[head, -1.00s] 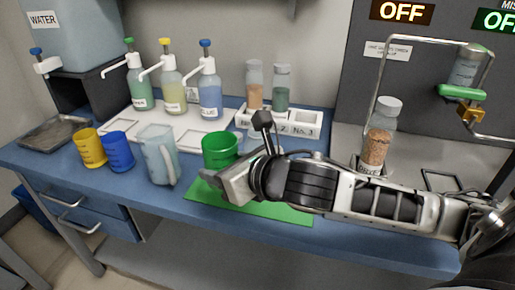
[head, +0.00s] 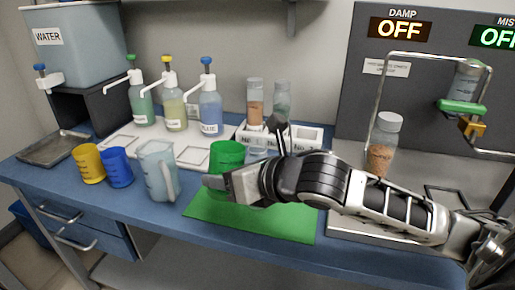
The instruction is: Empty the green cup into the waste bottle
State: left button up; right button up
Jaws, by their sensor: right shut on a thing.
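The green cup (head: 227,153) is upright over the back left part of a green mat (head: 255,219). My right gripper (head: 216,183) comes in from the right and is shut on the cup; its jaws and wrist hide part of the cup's lower side. I cannot tell whether the cup's base touches the mat, and I cannot see its contents. No bottle in view is legibly marked as waste, so I cannot tell which one is the waste bottle. My left gripper is not in view.
A clear jug (head: 158,172), a blue cup (head: 117,168) and a yellow cup (head: 88,163) stand left of the mat. Several pump bottles stand on a white tray (head: 112,138) behind. A white rack (head: 306,137) holds two vials. A brown-filled bottle (head: 381,155) stands right.

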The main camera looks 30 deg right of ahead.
aim_at(238, 149)
jog(key=shift+w+d+r+m+y, duration=0.25)
jog(key=shift+d+r+m+y, duration=0.5)
jog(key=shift+m, duration=0.25)
jog(key=shift+w+d+r+m+g+y+p, duration=0.15)
jog(key=shift+d+r+m+g+y+p, duration=0.15)
jog(key=shift+r+p, duration=0.3)
jog(key=shift+d+r+m+y+p, duration=0.25)
jog(key=shift+r+m+p, duration=0.2)
jog(key=shift+r, duration=0.25)
jog(key=shift+w+d+r+m+y, duration=0.1)
jog(key=shift+m+y, duration=0.15)
jog(key=shift+y, duration=0.05)
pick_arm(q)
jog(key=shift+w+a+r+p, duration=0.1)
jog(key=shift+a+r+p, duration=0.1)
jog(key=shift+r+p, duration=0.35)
pick_arm(e)
jog(key=shift+r, duration=0.1)
jog(key=shift+r, duration=0.1)
pick_arm(q)
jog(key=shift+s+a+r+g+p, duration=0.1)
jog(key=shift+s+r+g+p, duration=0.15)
jog(key=shift+p, duration=0.25)
pick_arm(e)
jog(key=shift+f+m+y, duration=0.3)
jog(key=shift+m+y, duration=0.2)
jog(key=shift+m, duration=0.3)
